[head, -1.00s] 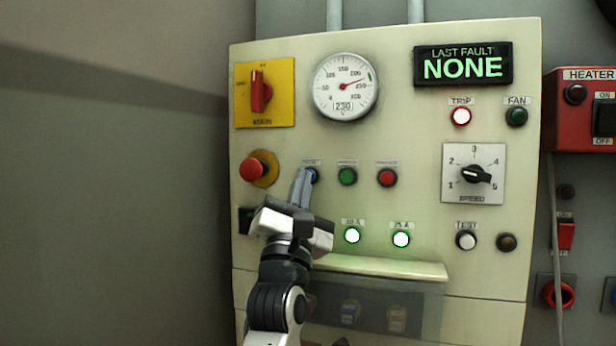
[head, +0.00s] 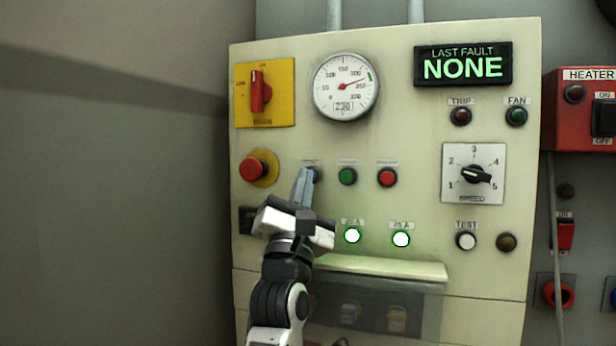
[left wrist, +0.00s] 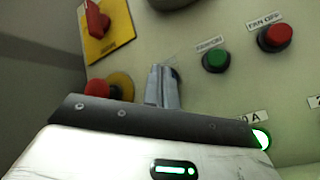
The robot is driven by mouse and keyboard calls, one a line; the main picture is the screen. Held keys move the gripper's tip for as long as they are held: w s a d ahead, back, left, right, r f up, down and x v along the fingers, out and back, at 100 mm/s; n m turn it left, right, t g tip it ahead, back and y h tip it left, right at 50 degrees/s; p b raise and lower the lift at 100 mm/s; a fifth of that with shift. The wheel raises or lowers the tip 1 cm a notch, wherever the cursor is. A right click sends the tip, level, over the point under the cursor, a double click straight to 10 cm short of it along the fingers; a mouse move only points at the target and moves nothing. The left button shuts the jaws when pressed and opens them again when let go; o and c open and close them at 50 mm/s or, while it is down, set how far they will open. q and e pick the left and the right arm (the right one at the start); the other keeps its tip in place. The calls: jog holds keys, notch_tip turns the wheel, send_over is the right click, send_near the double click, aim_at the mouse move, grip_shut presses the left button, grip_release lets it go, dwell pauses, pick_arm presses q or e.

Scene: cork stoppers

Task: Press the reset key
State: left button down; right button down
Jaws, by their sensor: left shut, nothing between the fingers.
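The reset key is a blue round button (head: 316,174) on the cream panel (head: 400,130), left of a green button (head: 347,176) and a red button (head: 387,177). My left gripper (head: 303,176) is shut and empty, its fingertips at the blue button and hiding much of it. In the left wrist view the shut fingers (left wrist: 162,86) cover most of the blue button (left wrist: 176,74). I cannot tell whether they touch it. The TRIP lamp (head: 460,116) is dark. The fault display (head: 463,64) reads NONE. My right gripper is not in view.
A red mushroom button (head: 251,169) is left of my gripper, below a yellow plate with a red rotary switch (head: 260,92). Two lit lamps (head: 352,235) (head: 401,239) and a ledge (head: 380,267) are to the lower right. A red heater box (head: 580,110) is at far right.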

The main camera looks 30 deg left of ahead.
pick_arm(q)
jog(key=shift+s, duration=0.1)
jog(key=shift+s+d, duration=0.2)
jog(key=shift+s, duration=0.5)
jog(key=shift+s, duration=0.1)
jog(key=s, duration=0.2)
jog(key=s+d, duration=0.1)
jog(key=s, duration=0.1)
jog(key=shift+s+d+p, duration=0.1)
jog(key=shift+s+p, duration=0.2)
jog(key=shift+s, duration=0.05)
dwell(0.7)
